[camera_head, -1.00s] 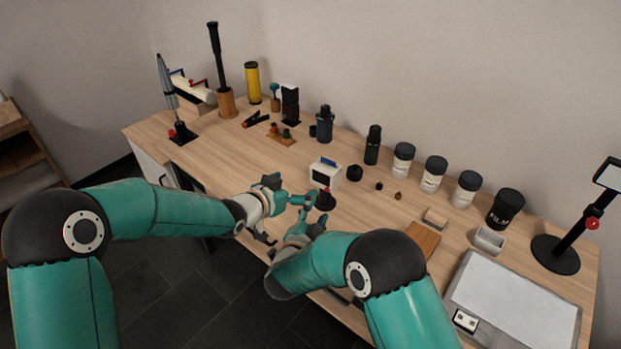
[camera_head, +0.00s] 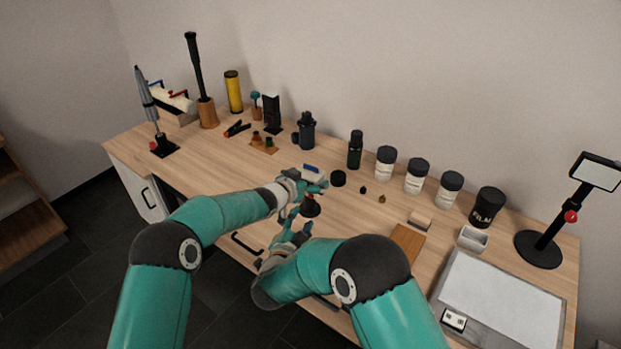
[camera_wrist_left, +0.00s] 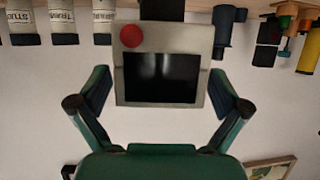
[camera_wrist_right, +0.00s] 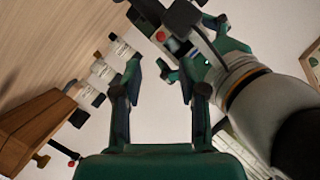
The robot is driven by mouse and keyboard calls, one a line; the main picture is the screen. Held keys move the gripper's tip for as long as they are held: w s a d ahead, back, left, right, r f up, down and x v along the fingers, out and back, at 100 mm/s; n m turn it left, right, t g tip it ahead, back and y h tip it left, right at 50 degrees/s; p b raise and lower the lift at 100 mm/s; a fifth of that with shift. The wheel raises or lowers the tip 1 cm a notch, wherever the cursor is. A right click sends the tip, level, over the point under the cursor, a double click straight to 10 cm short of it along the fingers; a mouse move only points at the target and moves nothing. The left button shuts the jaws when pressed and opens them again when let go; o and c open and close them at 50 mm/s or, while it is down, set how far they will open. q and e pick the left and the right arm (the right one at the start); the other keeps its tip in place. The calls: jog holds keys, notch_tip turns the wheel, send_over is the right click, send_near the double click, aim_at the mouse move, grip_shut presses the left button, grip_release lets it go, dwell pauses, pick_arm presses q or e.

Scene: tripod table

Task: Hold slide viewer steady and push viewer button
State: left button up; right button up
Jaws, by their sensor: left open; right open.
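The slide viewer (camera_head: 315,174) is a pale box with a blue piece on top, near the table's front edge. A dark round base (camera_head: 310,208) shows below it. In the left wrist view, the viewer (camera_wrist_left: 202,62) shows its dark screen and red button (camera_wrist_left: 131,36). My left gripper (camera_head: 303,187) is open, its fingers on either side of the viewer; contact cannot be told. My right gripper (camera_head: 297,236) is open and empty, lower and nearer the front edge. In the right wrist view, the red button (camera_wrist_right: 161,36) shows beyond its fingers, and my left gripper partly hides the viewer.
A black round cap (camera_head: 338,178) and small pieces lie right of the viewer. A dark bottle (camera_head: 355,150) and several film canisters (camera_head: 385,163) stand behind. A wooden block (camera_head: 407,243) and light panel (camera_head: 500,297) are at right. Bare tabletop (camera_head: 215,170) lies left.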

pick_arm(q)
jog(key=shift+w+d+f, duration=0.2)
jog(key=shift+w, duration=0.15)
jog(key=c, duration=1.2)
pick_arm(e)
grip_shut()
dwell(1.8)
